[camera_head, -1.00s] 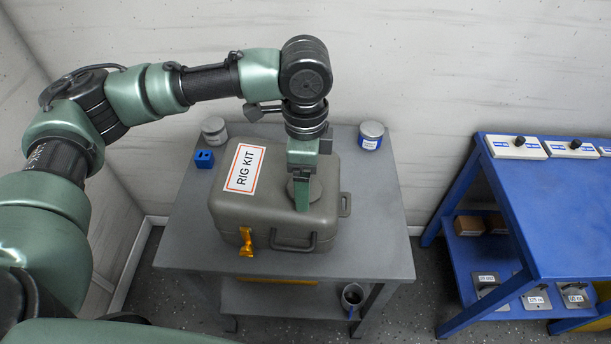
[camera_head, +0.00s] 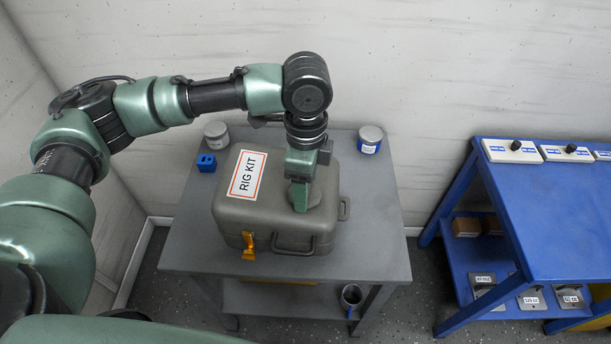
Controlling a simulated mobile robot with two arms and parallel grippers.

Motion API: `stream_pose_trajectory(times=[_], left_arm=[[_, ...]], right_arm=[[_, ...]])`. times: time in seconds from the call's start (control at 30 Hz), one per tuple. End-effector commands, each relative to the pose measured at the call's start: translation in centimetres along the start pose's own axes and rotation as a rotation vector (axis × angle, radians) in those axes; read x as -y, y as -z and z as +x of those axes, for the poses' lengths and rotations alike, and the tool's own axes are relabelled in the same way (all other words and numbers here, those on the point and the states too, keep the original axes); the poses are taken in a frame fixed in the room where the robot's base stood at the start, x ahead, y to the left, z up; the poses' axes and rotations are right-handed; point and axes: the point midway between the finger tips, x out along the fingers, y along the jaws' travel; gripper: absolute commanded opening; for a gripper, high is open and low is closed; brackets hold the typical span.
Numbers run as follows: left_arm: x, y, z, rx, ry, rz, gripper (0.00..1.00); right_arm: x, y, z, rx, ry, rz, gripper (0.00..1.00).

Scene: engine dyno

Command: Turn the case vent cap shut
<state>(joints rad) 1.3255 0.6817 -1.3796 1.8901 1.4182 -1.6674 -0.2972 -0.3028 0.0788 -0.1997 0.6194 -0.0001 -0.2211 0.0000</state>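The grey-green case (camera_head: 275,222) labelled RIG KIT stands closed on the grey table. A small part of the round vent cap (camera_head: 313,199) shows on the lid's right side, mostly hidden behind my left gripper. My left gripper (camera_head: 300,204) points down onto the cap from above. One green finger shows; the other is hidden, so I cannot tell whether it grips the cap. My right gripper is not in view.
An orange latch (camera_head: 248,246) and a handle are on the case's front. Two cans (camera_head: 216,135) (camera_head: 370,139) and a blue block (camera_head: 206,162) stand on the table (camera_head: 372,240) behind it. A blue bench (camera_head: 560,200) is at the right.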

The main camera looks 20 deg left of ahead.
Motion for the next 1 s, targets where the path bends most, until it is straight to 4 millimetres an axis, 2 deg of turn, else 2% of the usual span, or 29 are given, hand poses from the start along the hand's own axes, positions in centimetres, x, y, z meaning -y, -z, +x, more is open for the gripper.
stream_pose_trajectory(times=[0.03,0.4,0.7,1.0], left_arm=[[-0.1,0.0,-0.8,-0.001,-0.009,0.033,0.22],[0.0,0.1,-0.8,-0.002,-0.052,0.367,0.22],[0.1,0.1,-0.6,-0.002,-0.087,0.651,0.21],[0.2,0.2,-0.3,-0.001,-0.124,0.933,0.21]], right_arm=[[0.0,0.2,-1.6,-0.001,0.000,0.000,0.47],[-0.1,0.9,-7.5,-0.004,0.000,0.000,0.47],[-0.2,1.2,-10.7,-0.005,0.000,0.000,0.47],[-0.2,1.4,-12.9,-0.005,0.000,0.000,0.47]])
